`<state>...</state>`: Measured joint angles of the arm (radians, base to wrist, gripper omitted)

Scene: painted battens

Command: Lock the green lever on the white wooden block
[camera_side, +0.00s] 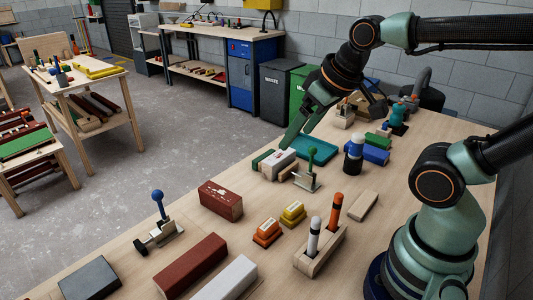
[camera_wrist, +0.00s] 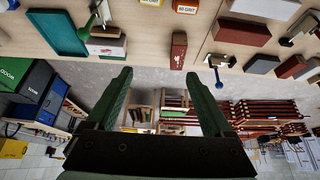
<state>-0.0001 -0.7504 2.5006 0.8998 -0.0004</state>
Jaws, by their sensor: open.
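The white wooden block (camera_side: 278,163) lies on the bench near its far left edge, with a green piece at its left end and bare wood at its right. A toggle clamp with a green lever (camera_side: 312,165) stands at its right front; the lever points up. My gripper (camera_side: 297,138) is open and empty, its green fingers tilted down above and behind the block, apart from the lever. In the wrist view the white block (camera_wrist: 104,49) and the green lever (camera_wrist: 101,14) are at upper left, outside the span between my fingertips (camera_wrist: 161,74).
A teal tray (camera_side: 314,148) lies behind the clamp. A red block (camera_side: 220,200) and a blue-lever clamp (camera_side: 158,207) stand to the left. Yellow and orange blocks lie in front.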

